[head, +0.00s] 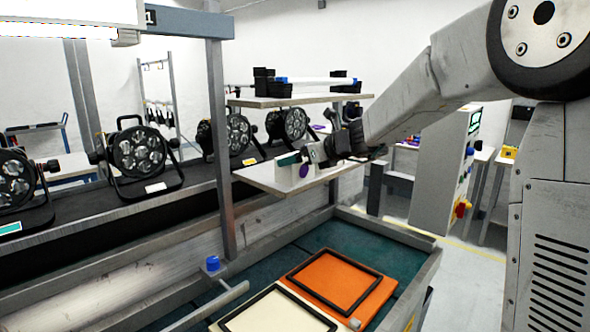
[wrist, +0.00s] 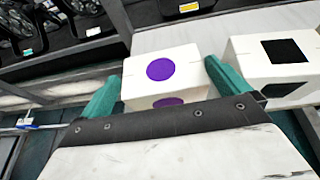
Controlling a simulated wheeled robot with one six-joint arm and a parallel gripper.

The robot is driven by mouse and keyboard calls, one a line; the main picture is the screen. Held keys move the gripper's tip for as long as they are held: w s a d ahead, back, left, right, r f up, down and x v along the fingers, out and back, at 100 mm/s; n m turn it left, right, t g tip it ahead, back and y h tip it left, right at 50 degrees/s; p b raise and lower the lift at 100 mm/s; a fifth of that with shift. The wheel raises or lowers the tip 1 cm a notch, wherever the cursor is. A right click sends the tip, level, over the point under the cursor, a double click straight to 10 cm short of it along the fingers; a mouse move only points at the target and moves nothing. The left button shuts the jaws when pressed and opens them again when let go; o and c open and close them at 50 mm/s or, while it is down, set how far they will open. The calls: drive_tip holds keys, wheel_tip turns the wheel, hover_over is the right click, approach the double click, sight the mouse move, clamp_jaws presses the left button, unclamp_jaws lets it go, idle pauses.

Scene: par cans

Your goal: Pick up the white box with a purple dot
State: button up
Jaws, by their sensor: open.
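The white box with a purple dot (wrist: 165,86) lies between the two teal fingers of my gripper (wrist: 162,72) in the wrist view. One purple dot shows on its top face and another on the face nearer the camera. In the head view the box (head: 291,173) sits at the front of the lower shelf board, partly hidden by my gripper (head: 296,160). The fingers are open, one on each side of the box. I cannot tell whether they touch it.
A white box with black squares (wrist: 242,54) stands close to the right finger. The lower shelf board (head: 258,177) lies under a higher board (head: 290,100). Several par cans (head: 140,150) stand along the dark belt at left. An orange tray (head: 372,300) lies below.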

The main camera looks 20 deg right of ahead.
drive_tip(key=x, duration=0.4)
drive_tip(key=shift+w+f, duration=0.2)
drive_tip(key=shift+f, duration=0.05)
drive_tip(key=shift+c, duration=0.3)
drive_tip(key=c, duration=0.9)
drive_tip(key=shift+o, duration=0.2)
drive_tip(key=shift+r, duration=0.2)
